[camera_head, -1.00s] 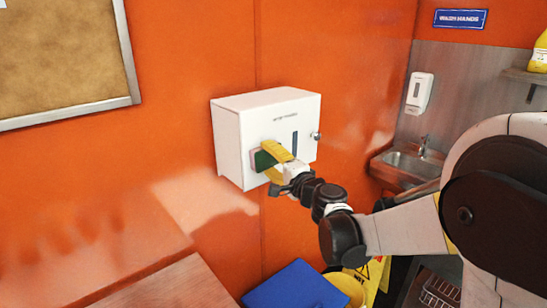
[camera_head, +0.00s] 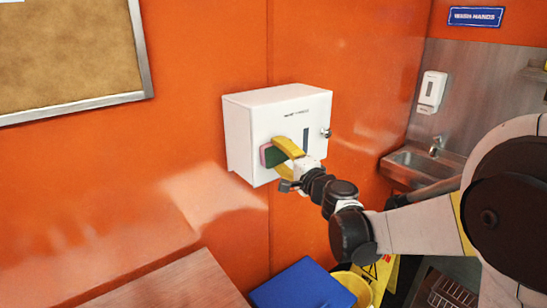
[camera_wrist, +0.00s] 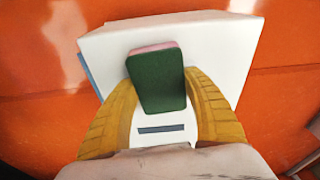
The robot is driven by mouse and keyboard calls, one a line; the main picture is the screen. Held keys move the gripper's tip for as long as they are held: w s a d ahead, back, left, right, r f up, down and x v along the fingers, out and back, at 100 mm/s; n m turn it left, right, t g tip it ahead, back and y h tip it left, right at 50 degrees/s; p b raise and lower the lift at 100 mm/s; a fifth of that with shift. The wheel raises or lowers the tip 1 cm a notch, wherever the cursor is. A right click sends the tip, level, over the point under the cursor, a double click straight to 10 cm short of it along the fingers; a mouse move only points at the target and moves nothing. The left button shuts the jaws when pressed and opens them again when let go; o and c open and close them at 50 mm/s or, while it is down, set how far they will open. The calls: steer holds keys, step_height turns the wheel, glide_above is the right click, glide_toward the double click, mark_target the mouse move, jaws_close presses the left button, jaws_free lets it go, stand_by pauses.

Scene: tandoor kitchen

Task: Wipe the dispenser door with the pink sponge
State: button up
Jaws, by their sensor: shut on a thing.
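The sponge is pink with a dark green side; its pink edge and green face (camera_head: 272,154) show in the head view. My gripper (camera_head: 284,150), with yellow fingers, is shut on it. In the wrist view, the sponge (camera_wrist: 157,82) sits between the two fingers, green face towards the camera and pink edge at the top. The white dispenser (camera_head: 240,140) hangs on the orange wall. The sponge is at the lower left part of its front door (camera_head: 300,125); it looks pressed against it, but exact contact is hidden. The door has a dark slot (camera_wrist: 160,128).
A small round lock (camera_head: 326,133) stands out at the door's right edge. A cork board (camera_head: 70,55) hangs at upper left. A blue lid (camera_head: 300,285), a yellow bucket (camera_head: 357,287) and a wooden surface (camera_head: 175,285) are below. A sink (camera_head: 415,163) is at right.

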mark_target(271, 158)
steer(key=shift+w+d+b, duration=0.15)
steer(key=shift+w+d, duration=0.35)
steer(key=shift+d, duration=0.15)
steer(key=shift+w+d+b, duration=0.15)
steer(key=shift+w+d, duration=0.3)
steer(key=shift+d, duration=0.2)
steer(key=shift+s+a, duration=0.65)
steer(key=shift+a, duration=0.25)
steer(key=shift+s+a, duration=0.6)
steer(key=shift+a, duration=0.3)
steer(key=shift+s+a, duration=0.65)
steer(key=shift+a, duration=0.25)
steer(key=shift+d, duration=0.1)
steer(key=shift+w+d+v, duration=0.1)
steer(key=shift+d+v, duration=0.05)
steer(key=shift+v, duration=0.85)
steer(key=shift+w+d+v, duration=0.1)
steer(key=shift+d+v, duration=0.05)
steer(key=shift+v, duration=0.85)
steer(key=shift+d+v, duration=0.15)
steer(key=shift+v, duration=0.85)
steer(key=v, duration=0.3)
steer(key=shift+w+d, duration=0.15)
steer(key=shift+d, duration=0.05)
